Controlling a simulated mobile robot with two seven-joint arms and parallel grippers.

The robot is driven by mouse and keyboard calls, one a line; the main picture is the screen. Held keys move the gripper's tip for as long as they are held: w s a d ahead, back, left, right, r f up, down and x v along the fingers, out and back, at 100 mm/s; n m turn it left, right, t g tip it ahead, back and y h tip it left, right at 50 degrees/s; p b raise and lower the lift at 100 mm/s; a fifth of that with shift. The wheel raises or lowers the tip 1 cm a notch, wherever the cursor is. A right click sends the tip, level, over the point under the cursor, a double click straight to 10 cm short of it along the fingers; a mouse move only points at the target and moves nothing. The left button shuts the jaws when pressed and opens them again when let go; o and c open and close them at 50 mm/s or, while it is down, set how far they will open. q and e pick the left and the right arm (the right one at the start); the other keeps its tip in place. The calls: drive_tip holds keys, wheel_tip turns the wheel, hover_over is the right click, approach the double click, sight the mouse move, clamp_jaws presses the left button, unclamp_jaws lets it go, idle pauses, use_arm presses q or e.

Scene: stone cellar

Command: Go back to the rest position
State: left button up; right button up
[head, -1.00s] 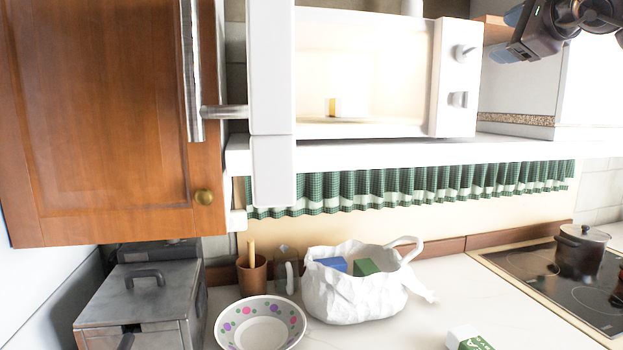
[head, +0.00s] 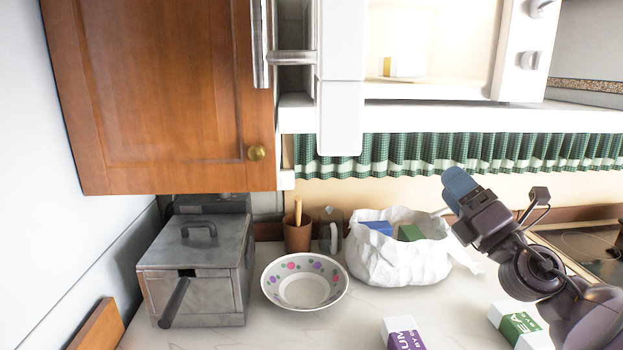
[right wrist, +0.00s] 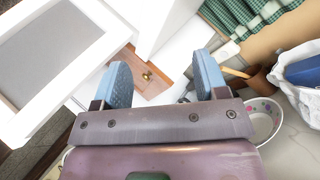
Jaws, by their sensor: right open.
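My right gripper (head: 458,192) is in the right half of the head view, in front of the counter and the green checked curtain. Its blue fingers stand apart with nothing between them, as the right wrist view (right wrist: 163,82) shows. In the head view it overlaps the right side of the white bag (head: 385,265) from the camera's side; I cannot tell the exact gap. My left gripper is not in view.
An open microwave (head: 508,60) sits on a shelf, its door swung out beside the wooden cabinet (head: 160,95). Below are a metal fryer (head: 195,255), a dotted bowl (head: 305,282), a brown cup (head: 298,235) and two boxes, purple-labelled (head: 402,333) and green-labelled (head: 518,325). A hob (head: 585,250) lies right.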

drive_tip(key=s+d+f+m+g+h, duration=0.25)
drive_tip(key=s+f+m+h, duration=0.25)
drive_tip(key=f+m, duration=0.4)
drive_tip(key=s+d+f+m+g+h, duration=0.2)
drive_tip(key=s+d+f+m+h, duration=0.15)
drive_tip(key=f+m+h, duration=0.4)
drive_tip(key=s+d+f+m+g+h, duration=0.25)
drive_tip(key=s+f+m+h, duration=0.2)
drive_tip(key=f+m, duration=0.5)
drive_tip(key=s+a+f+m+g+y, duration=0.25)
drive_tip(key=s+f+g, duration=0.3)
drive_tip(key=s, duration=0.55)
drive_tip(key=s+a+f+m+g+y, duration=0.2)
drive_tip(key=s+f+m+g, duration=0.2)
drive_tip(key=s+f, duration=0.5)
drive_tip(key=w+f+n+t, duration=0.1)
drive_tip(key=w+f+t, duration=0.4)
drive_tip(key=f+t, duration=0.2)
drive_tip(key=shift+w+f, duration=0.4)
drive_tip(key=shift+f, duration=0.35)
drive_tip(key=shift+a+t+y, duration=0.1)
drive_tip(key=shift+t+y, duration=0.15)
